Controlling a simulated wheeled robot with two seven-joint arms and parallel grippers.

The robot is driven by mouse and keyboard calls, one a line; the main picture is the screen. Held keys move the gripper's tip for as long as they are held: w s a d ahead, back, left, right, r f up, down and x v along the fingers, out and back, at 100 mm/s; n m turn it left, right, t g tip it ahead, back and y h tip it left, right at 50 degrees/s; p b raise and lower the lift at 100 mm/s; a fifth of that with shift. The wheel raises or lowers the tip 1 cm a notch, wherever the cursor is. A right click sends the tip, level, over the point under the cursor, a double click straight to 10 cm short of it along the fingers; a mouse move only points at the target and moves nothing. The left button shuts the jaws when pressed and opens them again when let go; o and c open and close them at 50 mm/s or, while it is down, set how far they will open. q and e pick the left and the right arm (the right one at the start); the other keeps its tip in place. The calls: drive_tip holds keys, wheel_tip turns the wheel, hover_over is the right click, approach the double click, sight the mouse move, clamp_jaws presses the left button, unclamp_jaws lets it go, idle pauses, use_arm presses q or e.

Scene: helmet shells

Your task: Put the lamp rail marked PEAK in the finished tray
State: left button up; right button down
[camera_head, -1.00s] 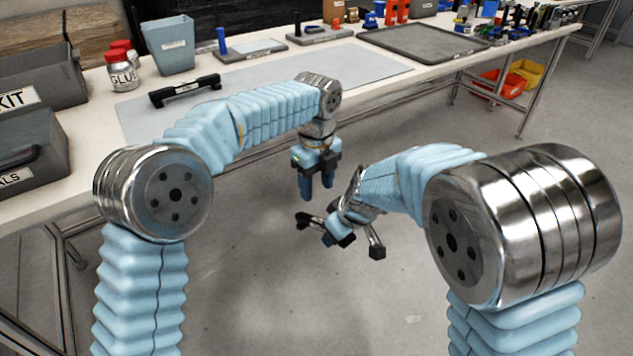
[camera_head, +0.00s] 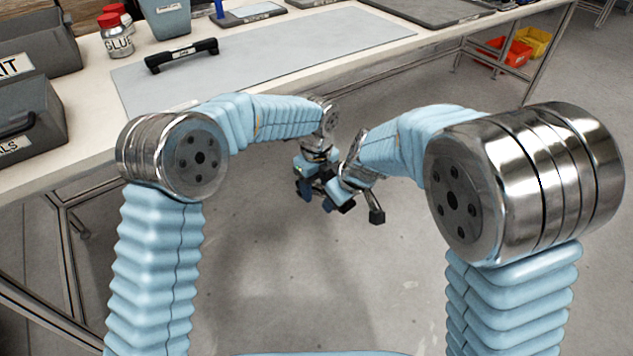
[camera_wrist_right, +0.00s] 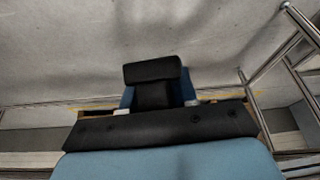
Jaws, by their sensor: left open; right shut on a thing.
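My right gripper (camera_head: 330,202) is shut on a black lamp rail (camera_head: 376,214) and holds it in the air in front of the table. In the right wrist view a black block of the rail (camera_wrist_right: 153,73) shows at the fingers. No mark on the held rail can be read. My left gripper (camera_head: 308,186) is open, close by the held rail; they overlap in the picture and I cannot tell if they touch. Another black rail (camera_head: 182,55) lies on the grey mat, its label too small to read. A dark tray (camera_head: 440,10) shows at the top edge, partly cut off.
The grey mat (camera_head: 290,45) is mostly bare. A glue jar (camera_head: 116,38), a blue bin (camera_head: 166,16) and grey boxes (camera_head: 30,115) stand on the left of the table. Red (camera_head: 512,51) and yellow (camera_head: 535,42) bins sit under it. Open floor lies below my grippers.

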use_arm(q)
drive_tip(key=shift+c, duration=0.4)
clamp_jaws()
use_arm(e)
drive_tip(key=shift+a, duration=0.1)
drive_tip(key=c, duration=1)
unclamp_jaws()
drive_tip(key=shift+o, duration=1.1)
